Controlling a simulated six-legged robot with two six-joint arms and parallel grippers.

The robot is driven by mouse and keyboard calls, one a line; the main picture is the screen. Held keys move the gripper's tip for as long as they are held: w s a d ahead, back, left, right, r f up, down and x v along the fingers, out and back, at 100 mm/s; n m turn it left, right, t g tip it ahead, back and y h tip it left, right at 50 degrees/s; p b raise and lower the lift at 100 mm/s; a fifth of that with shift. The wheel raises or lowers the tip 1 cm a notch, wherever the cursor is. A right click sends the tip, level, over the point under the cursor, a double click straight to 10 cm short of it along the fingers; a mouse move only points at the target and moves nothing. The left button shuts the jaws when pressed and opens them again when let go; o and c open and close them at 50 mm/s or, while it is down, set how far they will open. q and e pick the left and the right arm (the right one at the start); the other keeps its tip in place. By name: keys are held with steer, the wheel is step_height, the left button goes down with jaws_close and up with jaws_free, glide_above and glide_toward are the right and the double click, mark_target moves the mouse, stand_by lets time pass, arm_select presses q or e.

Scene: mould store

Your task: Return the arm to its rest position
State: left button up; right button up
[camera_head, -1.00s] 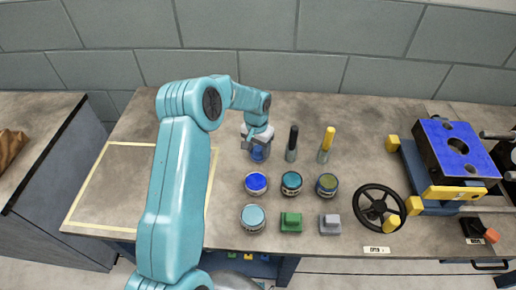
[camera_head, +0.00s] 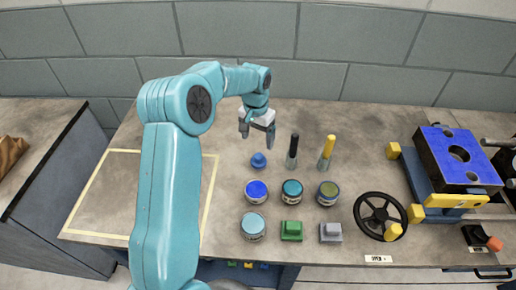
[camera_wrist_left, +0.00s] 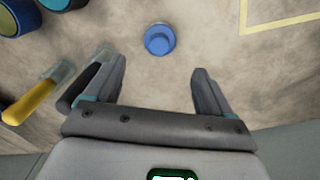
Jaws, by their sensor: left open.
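My left arm comes in from the left in the head view and bends over the back of the bench. My left gripper (camera_head: 258,134) is open and empty, raised above the bench top behind a small blue knobbed piece (camera_head: 258,160). In the left wrist view the gripper (camera_wrist_left: 158,92) shows its two fingers spread apart. The blue piece (camera_wrist_left: 160,39) stands on the bench beyond the fingertips, not touching them. My right gripper is in neither view.
Black-handled (camera_head: 293,150) and yellow-handled (camera_head: 327,152) tools stand to the right. Several round tins, a green block (camera_head: 291,231) and a grey block (camera_head: 330,232) are in front. A handwheel (camera_head: 380,215) and blue mould (camera_head: 458,156) lie right. The taped area (camera_head: 100,203) is empty.

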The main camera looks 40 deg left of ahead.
arm_select(q)
step_height(320, 180, up, 2)
steer(key=shift+r, duration=0.25)
stand_by(0.5)
